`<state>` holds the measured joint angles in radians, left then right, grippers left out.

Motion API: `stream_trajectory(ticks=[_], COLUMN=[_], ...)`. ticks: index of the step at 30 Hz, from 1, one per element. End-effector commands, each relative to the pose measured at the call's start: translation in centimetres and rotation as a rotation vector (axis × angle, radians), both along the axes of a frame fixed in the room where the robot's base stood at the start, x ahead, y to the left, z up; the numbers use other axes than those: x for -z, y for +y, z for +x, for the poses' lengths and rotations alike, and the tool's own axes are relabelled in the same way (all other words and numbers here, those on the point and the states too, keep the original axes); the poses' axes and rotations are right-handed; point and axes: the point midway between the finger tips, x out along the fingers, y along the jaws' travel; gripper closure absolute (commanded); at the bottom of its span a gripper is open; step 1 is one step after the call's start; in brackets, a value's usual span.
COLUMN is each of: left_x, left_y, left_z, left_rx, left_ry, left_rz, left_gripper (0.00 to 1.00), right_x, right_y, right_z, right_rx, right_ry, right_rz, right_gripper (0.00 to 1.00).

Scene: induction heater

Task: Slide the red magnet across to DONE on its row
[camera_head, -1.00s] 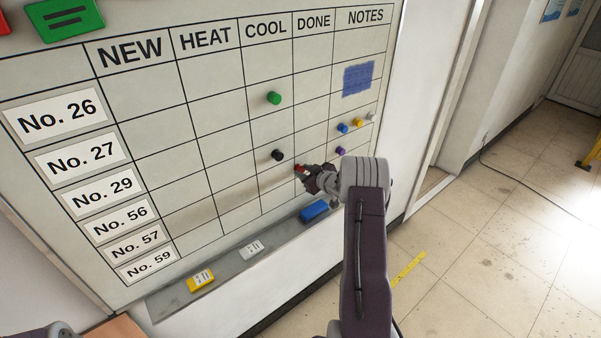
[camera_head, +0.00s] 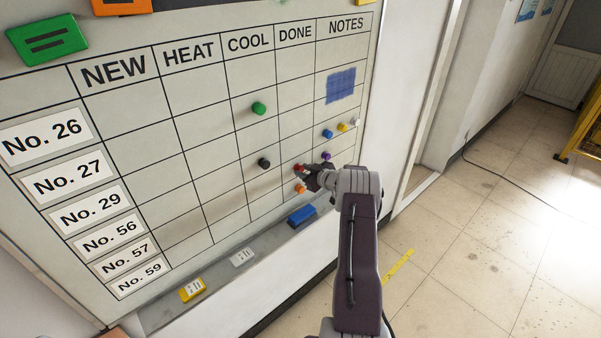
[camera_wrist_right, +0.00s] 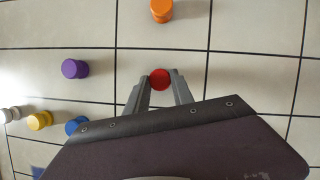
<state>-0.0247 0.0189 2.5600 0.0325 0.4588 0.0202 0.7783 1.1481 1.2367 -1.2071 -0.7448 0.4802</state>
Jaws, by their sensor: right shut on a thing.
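The red magnet (camera_head: 298,168) is on the whiteboard (camera_head: 215,130), inside the DONE column, in the same row as the purple magnet. My right gripper (camera_head: 306,172) is shut on it, and partly covers it in the head view. In the right wrist view the red magnet (camera_wrist_right: 160,79) sits between the two fingertips, about midway between the column's side lines. My left gripper is not in view.
An orange magnet (camera_head: 300,188) is one row below in DONE. A purple magnet (camera_head: 326,155) and blue, yellow and white ones are in NOTES. Black (camera_head: 263,162) and green (camera_head: 258,108) magnets are in COOL. The tray below holds a blue eraser (camera_head: 301,215).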

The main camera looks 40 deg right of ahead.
Motion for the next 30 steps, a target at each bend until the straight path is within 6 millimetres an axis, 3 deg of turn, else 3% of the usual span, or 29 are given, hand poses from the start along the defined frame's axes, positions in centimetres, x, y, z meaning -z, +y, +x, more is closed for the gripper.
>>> stream_trajectory(ticks=[19,20,22,30], left_x=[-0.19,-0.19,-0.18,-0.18], left_y=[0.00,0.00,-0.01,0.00], left_z=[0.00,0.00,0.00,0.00], left_rx=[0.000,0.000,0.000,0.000], left_ry=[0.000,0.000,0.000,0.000], left_rz=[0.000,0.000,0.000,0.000], left_gripper=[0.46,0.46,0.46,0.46], right_x=[-0.05,-0.06,-0.04,-0.01], right_y=[-0.22,-0.21,-0.22,-0.26], right_z=[0.15,0.16,0.15,0.11], right_rx=[-0.002,-0.002,-0.002,0.000], right_ry=[-0.001,-0.001,-0.001,0.000], right_rz=[0.000,0.000,0.000,-0.001], right_gripper=[1.00,0.63,0.46,0.46])
